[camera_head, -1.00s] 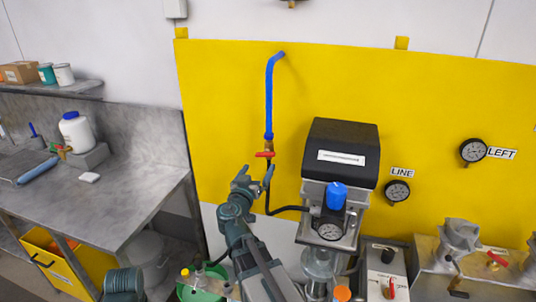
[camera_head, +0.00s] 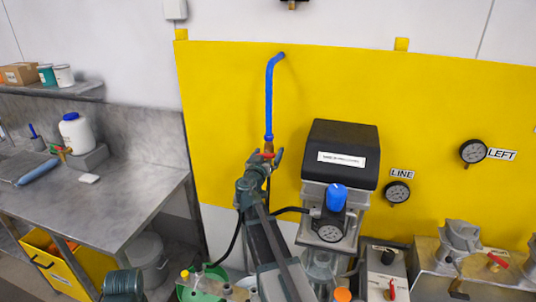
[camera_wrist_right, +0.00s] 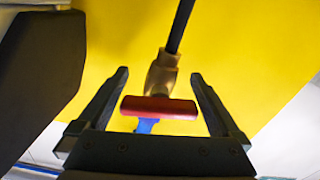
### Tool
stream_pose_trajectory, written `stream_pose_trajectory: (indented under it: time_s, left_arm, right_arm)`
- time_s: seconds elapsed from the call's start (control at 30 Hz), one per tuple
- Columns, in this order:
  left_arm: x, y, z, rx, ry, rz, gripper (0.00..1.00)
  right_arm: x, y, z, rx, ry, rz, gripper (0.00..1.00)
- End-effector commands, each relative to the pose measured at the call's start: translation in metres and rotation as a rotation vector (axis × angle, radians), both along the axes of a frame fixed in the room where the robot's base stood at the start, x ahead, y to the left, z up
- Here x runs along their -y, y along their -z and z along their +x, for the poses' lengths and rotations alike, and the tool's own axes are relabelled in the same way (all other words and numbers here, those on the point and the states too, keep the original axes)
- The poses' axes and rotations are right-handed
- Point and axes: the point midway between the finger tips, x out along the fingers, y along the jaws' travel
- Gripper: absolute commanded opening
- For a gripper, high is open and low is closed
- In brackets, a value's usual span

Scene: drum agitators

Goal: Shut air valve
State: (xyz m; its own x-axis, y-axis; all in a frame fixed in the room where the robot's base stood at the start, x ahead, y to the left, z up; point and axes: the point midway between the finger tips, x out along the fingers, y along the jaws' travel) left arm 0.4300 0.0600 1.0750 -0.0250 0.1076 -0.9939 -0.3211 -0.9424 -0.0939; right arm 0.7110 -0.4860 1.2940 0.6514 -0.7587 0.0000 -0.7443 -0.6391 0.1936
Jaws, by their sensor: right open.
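The air valve has a brass body (camera_wrist_right: 163,72) and a red handle (camera_wrist_right: 158,107). It sits at the lower end of a blue pipe (camera_head: 269,100) in front of the yellow panel, with a black hose (camera_wrist_right: 181,25) on its other side. In the right wrist view the red handle lies crosswise between the fingers of my right gripper (camera_wrist_right: 160,76), with a gap to each finger. In the head view my right gripper (camera_head: 265,157) is open at the valve and partly covers it. My left gripper is not in view.
A machine with a black top (camera_head: 341,145) and blue knob (camera_head: 336,196) stands close to the right of my right arm. A yellow panel (camera_head: 225,120) is behind the valve. A grey workbench (camera_head: 120,205) is at the left.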

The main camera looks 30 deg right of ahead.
Motion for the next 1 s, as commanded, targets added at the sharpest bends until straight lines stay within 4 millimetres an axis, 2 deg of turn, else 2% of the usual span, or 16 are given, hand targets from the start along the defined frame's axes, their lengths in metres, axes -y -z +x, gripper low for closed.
stream_pose_trajectory:
  time_s: [0.1, 0.47, 0.8, 1.0]
  left_arm:
    - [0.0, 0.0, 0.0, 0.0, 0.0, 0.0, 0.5]
    - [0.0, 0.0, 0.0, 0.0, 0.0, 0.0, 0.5]
    - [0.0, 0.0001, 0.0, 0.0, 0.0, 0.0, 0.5]
    - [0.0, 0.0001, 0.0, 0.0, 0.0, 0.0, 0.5]
  right_arm:
    - [-0.0002, 0.0, -0.0001, 0.0, 0.0, 0.0, 0.98]
    - [-0.0004, 0.0, -0.0002, 0.0, 0.0, 0.0, 0.34]
    - [-0.0013, 0.0002, 0.0007, 0.137, 0.0, 0.118, 0.34]
    - [-0.0014, 0.0002, 0.0007, 0.162, 0.0, 0.139, 0.34]
